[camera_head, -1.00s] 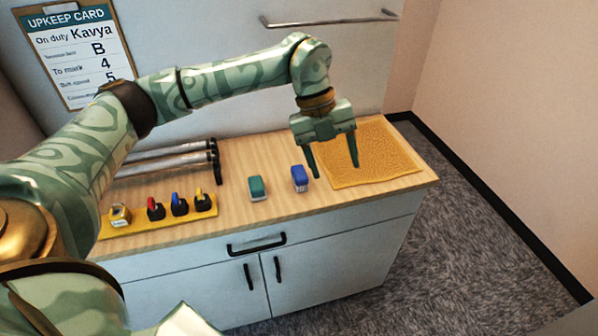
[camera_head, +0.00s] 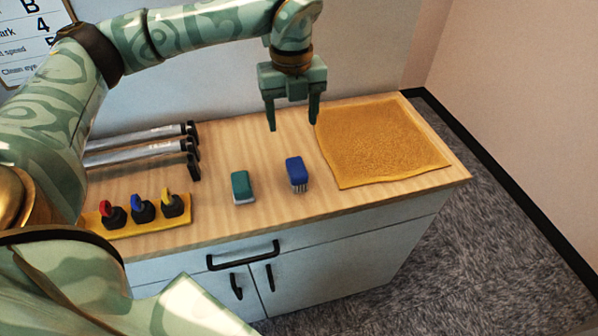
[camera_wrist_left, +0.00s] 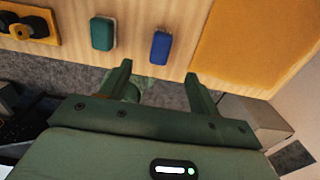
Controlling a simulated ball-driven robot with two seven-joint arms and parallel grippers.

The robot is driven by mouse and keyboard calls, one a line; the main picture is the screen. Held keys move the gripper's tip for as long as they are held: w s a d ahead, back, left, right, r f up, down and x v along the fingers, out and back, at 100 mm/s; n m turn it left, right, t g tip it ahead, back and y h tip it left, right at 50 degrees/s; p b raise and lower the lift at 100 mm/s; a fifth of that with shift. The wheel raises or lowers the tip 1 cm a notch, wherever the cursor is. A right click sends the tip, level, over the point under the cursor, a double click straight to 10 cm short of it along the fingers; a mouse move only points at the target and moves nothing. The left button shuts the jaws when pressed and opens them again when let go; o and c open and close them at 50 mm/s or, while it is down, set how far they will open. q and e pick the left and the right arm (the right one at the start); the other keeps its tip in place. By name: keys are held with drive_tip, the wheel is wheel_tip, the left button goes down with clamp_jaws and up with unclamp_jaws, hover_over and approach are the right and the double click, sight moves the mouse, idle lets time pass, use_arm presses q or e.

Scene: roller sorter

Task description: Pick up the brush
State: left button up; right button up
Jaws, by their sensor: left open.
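The brush (camera_head: 297,172) has a blue back and pale bristles and lies on the wooden counter, between a green-backed block and the yellow mat. It also shows as a blue block in the left wrist view (camera_wrist_left: 161,47). My left gripper (camera_head: 293,127) is open and empty. In the head view it hangs above the counter, behind the brush. In the left wrist view its two fingers (camera_wrist_left: 158,72) point toward the counter, with the brush beyond and between them. My right gripper is not in view.
The green block (camera_head: 242,187) with a pale underside lies left of the brush. A yellow mat (camera_head: 385,140) covers the right end. A yellow rack (camera_head: 150,230) with coloured knobs and several metal rollers (camera_head: 140,142) are at left. Counter space around the brush is bare.

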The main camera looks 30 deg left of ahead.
sight(296, 164)
use_arm(q)
wheel_tip(296, 164, down, 10)
drive_tip(key=b, duration=0.2)
drive_tip(key=shift+s+d+f+b, duration=0.1)
drive_tip(key=shift+f+b, duration=0.1)
drive_tip(key=shift+b, duration=0.1)
drive_tip(key=f+b, duration=0.2)
drive_tip(key=f, duration=0.3)
drive_tip(key=shift+d+f, duration=0.1)
drive_tip(key=shift+d, duration=0.1)
drive_tip(key=c, duration=1.1)
